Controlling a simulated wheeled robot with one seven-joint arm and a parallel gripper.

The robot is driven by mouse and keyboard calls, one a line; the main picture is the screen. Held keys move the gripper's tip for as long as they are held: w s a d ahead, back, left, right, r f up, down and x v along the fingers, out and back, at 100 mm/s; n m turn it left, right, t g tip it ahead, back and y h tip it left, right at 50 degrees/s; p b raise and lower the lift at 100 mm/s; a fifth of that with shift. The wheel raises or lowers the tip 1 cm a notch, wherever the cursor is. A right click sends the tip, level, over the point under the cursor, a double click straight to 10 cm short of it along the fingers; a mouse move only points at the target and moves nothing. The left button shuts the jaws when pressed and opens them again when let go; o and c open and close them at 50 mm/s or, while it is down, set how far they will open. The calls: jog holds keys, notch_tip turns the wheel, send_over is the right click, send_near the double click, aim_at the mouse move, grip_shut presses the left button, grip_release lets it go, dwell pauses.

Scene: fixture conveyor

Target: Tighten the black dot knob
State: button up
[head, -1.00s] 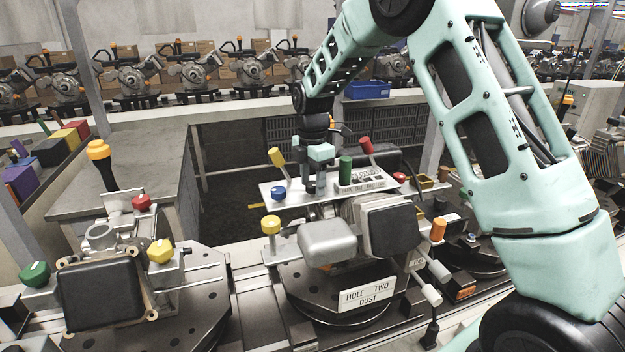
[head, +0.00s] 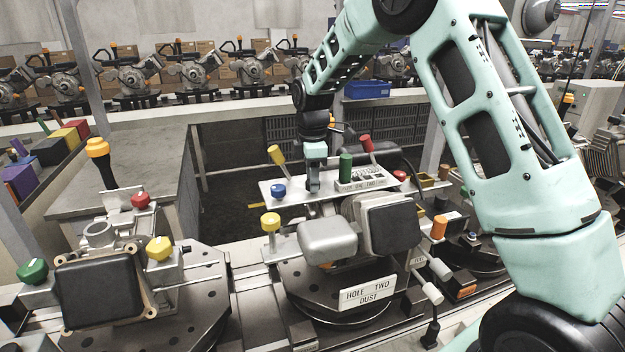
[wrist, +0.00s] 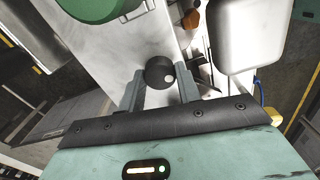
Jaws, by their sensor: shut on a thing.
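The black knob (wrist: 156,68) is round and has one pale dot near its edge. In the wrist view it sits on a pale plate (wrist: 118,48), between the two fingers. My gripper (wrist: 160,80) is shut on this knob, one finger against each side. In the head view my gripper (head: 314,187) points straight down onto the white plate (head: 268,192) of the middle fixture. There the gripper is seen nearly edge-on, and I cannot make out the knob.
A sign (head: 367,294) reads "HOLE TWO DUST". Another fixture with a green knob (head: 32,271) stands left.

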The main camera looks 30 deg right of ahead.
jog(key=m, duration=0.6)
jog(key=shift+b, duration=0.35)
jog(key=m, duration=0.7)
jog(key=shift+w, duration=0.1)
jog(key=o, duration=1)
jog(key=shift+c, duration=0.2)
notch_tip(320, 180, up, 18)
jog(key=b, duration=0.4)
jog(key=shift+f, duration=0.25)
